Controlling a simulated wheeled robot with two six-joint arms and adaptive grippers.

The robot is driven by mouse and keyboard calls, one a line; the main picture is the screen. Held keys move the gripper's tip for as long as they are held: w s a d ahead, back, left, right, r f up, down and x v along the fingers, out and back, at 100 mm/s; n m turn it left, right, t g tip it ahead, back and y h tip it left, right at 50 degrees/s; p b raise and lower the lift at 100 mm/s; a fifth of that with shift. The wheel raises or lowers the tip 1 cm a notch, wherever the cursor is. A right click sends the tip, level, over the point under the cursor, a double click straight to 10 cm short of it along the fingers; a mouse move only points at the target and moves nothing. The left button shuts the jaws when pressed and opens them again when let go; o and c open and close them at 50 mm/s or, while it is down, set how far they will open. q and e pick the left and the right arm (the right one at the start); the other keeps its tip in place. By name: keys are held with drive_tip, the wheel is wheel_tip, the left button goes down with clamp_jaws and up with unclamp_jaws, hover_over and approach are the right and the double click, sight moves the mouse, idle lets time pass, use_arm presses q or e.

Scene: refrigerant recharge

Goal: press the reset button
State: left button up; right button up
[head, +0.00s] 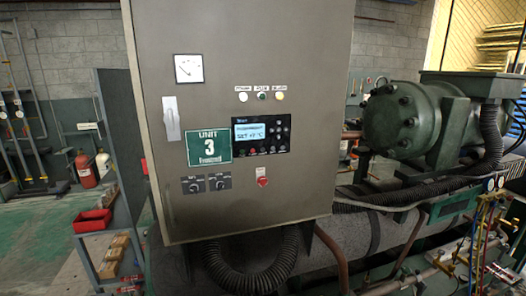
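A grey control cabinet (300,80) fills the middle of the head view, its door shut. Near its top right are three small round lamps or buttons under white labels: a white one (243,97), a dark green one (262,96) and a yellow one (279,96). Below them is a black controller panel (270,147) with a lit blue display (249,133) and several small buttons. A red knob or button (262,182) with a small label sits under the panel. The labels are too small to read, so I cannot tell which one is reset. Neither gripper is in view.
The cabinet also bears a dial gauge (188,68), a door handle (171,118), a green "UNIT 3" sign (209,148) and two dark knobs (206,185). A green compressor (405,122), pipes and hoses crowd the right. A red bin (92,221) stands at left. Space before the door looks clear.

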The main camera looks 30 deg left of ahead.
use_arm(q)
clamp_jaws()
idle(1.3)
